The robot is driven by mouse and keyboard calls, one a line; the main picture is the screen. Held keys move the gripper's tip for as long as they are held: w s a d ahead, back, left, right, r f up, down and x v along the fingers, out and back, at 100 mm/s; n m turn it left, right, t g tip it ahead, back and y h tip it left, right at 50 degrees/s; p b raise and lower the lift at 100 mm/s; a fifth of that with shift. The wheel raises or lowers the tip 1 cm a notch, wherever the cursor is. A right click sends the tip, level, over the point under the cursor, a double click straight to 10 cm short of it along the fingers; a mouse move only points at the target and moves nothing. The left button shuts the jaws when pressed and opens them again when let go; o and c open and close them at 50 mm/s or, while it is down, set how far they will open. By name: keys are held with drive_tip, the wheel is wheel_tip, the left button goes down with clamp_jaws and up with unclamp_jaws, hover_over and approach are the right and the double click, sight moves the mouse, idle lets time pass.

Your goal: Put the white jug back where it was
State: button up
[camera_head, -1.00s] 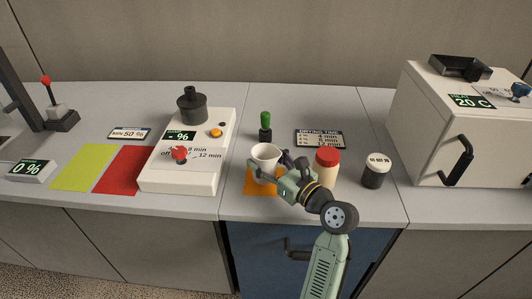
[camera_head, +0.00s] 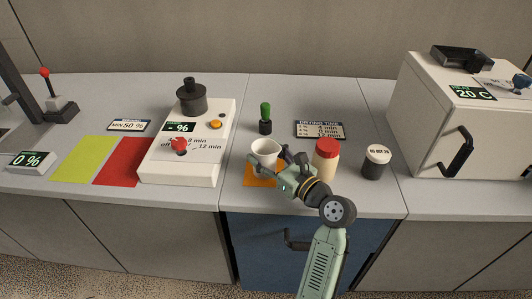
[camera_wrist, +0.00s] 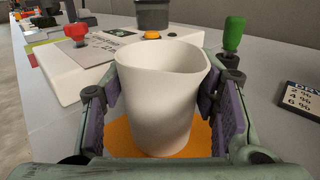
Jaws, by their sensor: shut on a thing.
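The white jug (camera_head: 264,150) is upright between the fingers of my gripper (camera_head: 270,165), at the orange mat (camera_head: 256,183) on the counter. In the wrist view the jug (camera_wrist: 160,95) fills the middle, and both purple finger pads of my gripper (camera_wrist: 160,105) press on its sides. The orange mat (camera_wrist: 125,140) shows below and around the jug's base. I cannot tell for sure whether the base touches the mat. The jug looks empty near its rim.
A red-lidded jar (camera_head: 325,160) stands close to the right of my gripper, with a dark white-capped jar (camera_head: 376,162) beyond. A green-handled tool (camera_head: 265,118) stands behind the jug. A white machine (camera_head: 190,150) is to the left, and a white oven (camera_head: 460,115) at far right.

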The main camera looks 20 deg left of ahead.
drive_tip(key=o, duration=1.5)
drive_tip(key=shift+o, duration=1.4)
drive_tip(key=v, duration=1.2)
drive_tip(key=shift+d, duration=0.1)
